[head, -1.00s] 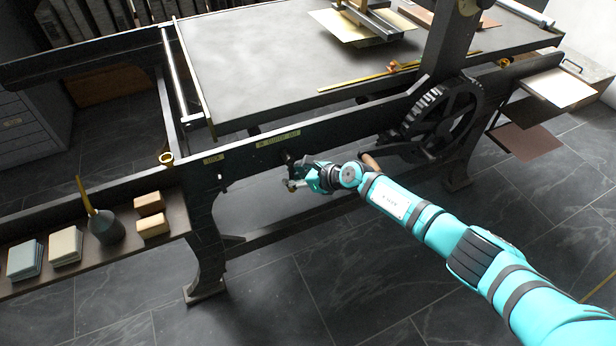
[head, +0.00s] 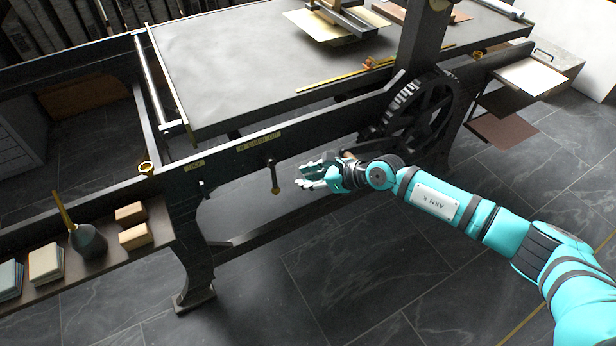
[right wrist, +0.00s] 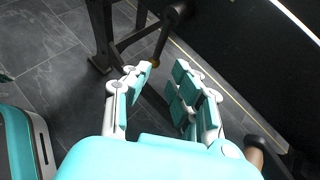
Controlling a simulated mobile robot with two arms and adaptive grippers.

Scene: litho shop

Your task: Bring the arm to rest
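My right arm comes in from the right in the head view. Its gripper (head: 308,177) is open and empty, in front of the dark press frame. A short dark lever (head: 273,176) with a brass end hangs from the press frame just left of the fingertips, apart from them. In the right wrist view, the two fingers (right wrist: 160,85) stand apart with nothing between them. The lever (right wrist: 166,38) shows beyond them, its brass end near the left fingertip.
The press bed (head: 250,70) lies behind. A large gear wheel (head: 418,112) and a wooden handle are close to my right wrist. A shelf (head: 105,275) at left holds blocks and a dark bottle. Open tiled floor lies in front.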

